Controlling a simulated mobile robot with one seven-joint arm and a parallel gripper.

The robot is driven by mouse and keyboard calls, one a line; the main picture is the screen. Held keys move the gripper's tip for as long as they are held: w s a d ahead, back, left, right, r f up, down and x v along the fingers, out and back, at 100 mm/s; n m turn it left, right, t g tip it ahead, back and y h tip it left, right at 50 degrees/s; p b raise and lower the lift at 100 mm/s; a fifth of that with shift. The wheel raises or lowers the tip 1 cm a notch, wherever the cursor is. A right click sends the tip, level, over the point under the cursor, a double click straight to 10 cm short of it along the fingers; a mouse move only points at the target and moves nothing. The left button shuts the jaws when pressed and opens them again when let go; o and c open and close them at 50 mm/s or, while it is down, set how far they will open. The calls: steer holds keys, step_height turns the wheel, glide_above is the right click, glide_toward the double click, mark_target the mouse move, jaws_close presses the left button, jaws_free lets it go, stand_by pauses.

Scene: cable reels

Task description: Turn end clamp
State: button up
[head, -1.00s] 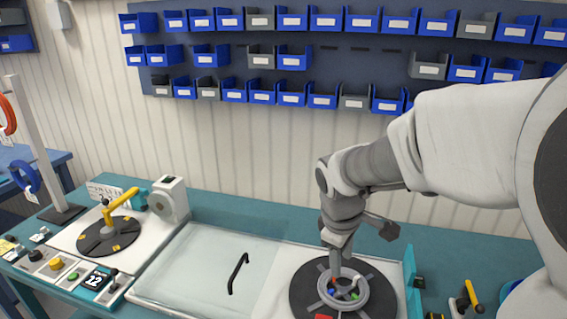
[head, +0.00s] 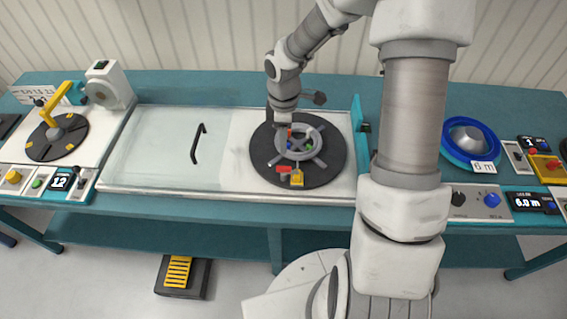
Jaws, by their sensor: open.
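A black round turntable (head: 331,163) lies on the right part of the white bench unit, with a grey spoked ring (head: 318,157) on it. Small red, blue and green parts show inside the ring. At the disc's front edge sit a red block (head: 283,169) and a yellow block (head: 297,179); I cannot tell which part is the end clamp. My gripper (head: 285,122) points down over the back of the ring. It is open, its fingers small and partly hidden, and I cannot tell whether it touches anything.
A clear cover with a black handle (head: 198,143) lies left of the turntable. A second disc (head: 56,138) with a yellow arm (head: 56,103) stands far left. A blue reel (head: 470,143) and control boxes are at right. A yellow pedal (head: 178,272) is on the floor.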

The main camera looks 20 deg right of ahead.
mark_target(284, 167)
step_height(284, 167, down, 11)
steer(key=shift+f, duration=0.2)
stand_by(0.3)
jaws_close()
